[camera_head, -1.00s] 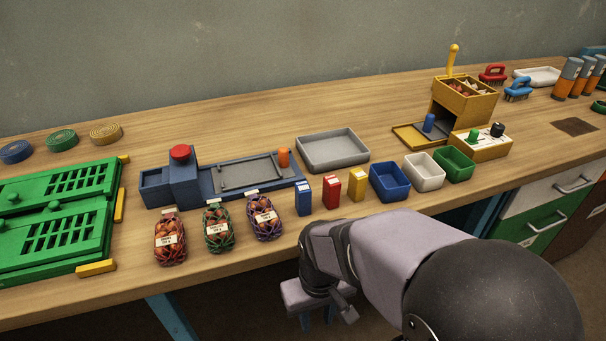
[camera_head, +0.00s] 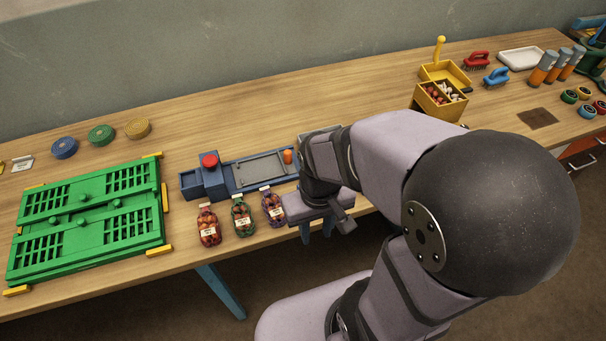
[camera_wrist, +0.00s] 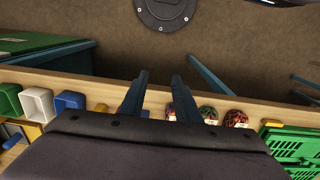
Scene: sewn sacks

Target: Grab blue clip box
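In the head view my wrist and arm cover the spot by the front edge where the small boxes stood. My gripper (camera_head: 317,232) points down there at the front edge, right of the three net sacks. In the wrist view its two blue fingers (camera_wrist: 160,80) are apart, with nothing seen between the tips.
Three net sacks, the nearest to my gripper being the purple one (camera_head: 272,208), stand on the bench. A blue fixture (camera_head: 210,182) is behind them. Green, white and blue bins (camera_wrist: 68,101) line the edge in the wrist view. A green slotted panel (camera_head: 90,220) lies left.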

